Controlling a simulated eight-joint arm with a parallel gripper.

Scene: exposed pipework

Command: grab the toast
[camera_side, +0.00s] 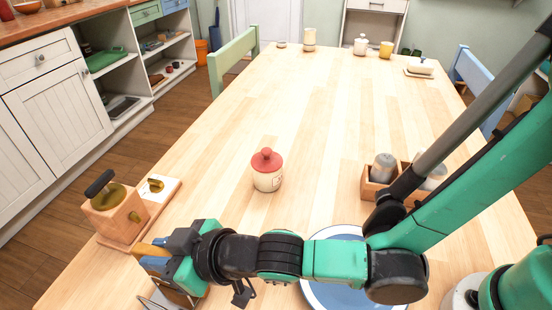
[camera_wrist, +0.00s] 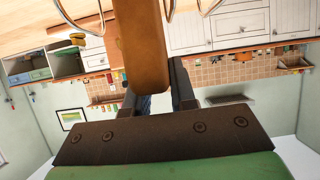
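The toast (camera_wrist: 142,45) is a brown slab seen nearly edge-on in the wrist view, coming down from the top to my fingers. My gripper (camera_wrist: 160,95) has its two dark fingers apart; the toast overlaps the left finger and its right edge lies close to the right finger. Contact on both sides cannot be made out. In the side view my gripper (camera_side: 165,256) is low at the table's near left, with a brown edge of the toast (camera_side: 151,249) beside its fingers. A wire rack (camera_side: 165,298) shows beneath it, partly hidden; its loops (camera_wrist: 78,18) also show in the wrist view.
A wooden box with a dark handle (camera_side: 112,208) stands just left of my gripper. A red-lidded jar (camera_side: 267,172) stands mid-table. A blue plate (camera_side: 345,295) lies under my arm, and a wooden caddy with shakers (camera_side: 376,188) stands right. The far table middle is clear.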

